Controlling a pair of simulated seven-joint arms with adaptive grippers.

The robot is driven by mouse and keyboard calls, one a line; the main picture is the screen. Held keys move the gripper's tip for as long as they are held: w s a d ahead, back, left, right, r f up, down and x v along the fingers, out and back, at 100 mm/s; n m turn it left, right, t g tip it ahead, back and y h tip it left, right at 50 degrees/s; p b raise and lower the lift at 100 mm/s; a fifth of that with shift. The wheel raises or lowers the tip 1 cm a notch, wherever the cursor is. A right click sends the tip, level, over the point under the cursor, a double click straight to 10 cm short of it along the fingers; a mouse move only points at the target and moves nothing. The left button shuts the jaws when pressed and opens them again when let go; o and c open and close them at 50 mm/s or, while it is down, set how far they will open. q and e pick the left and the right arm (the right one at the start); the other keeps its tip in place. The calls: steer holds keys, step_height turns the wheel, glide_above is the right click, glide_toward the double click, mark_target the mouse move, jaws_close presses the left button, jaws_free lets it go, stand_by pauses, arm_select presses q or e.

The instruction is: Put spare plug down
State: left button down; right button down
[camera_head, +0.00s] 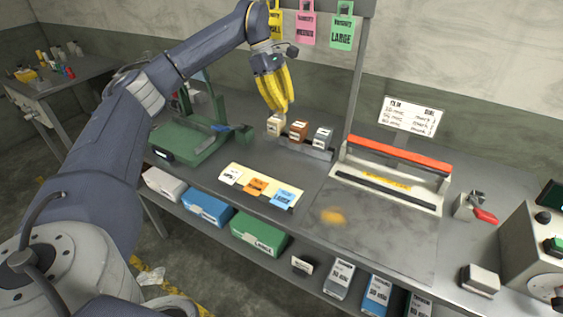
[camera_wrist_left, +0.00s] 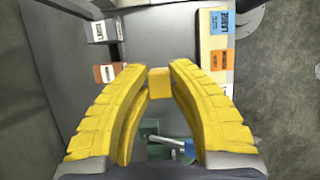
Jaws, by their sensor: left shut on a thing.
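My left gripper (camera_head: 283,106), with long yellow fingers, hangs above the back of the bench, fingertips down. In the left wrist view the left gripper (camera_wrist_left: 160,84) is shut on a small yellow block (camera_wrist_left: 159,83), which I take to be the spare plug. In the head view the fingers hide it. Just below the fingertips stands a row of blocks: a beige one (camera_head: 275,124), a brown one (camera_head: 298,130) and a grey one (camera_head: 322,137). The brown (camera_wrist_left: 106,73) and grey (camera_wrist_left: 102,31) blocks also show in the wrist view. My right gripper is not in view.
A green machine (camera_head: 190,143) stands left of the blocks. A cream board (camera_head: 236,172) with white, orange and blue labels lies in front. A sealer with a red bar (camera_head: 400,154) is at right.

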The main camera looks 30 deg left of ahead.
arm_select(q)
step_height(320, 180, down, 19)
steer(key=shift+f, duration=0.15)
stand_by(0.6)
steer(key=shift+f, duration=0.15)
steer(key=c, duration=1.3)
jaws_free()
steer(key=v, duration=1.2)
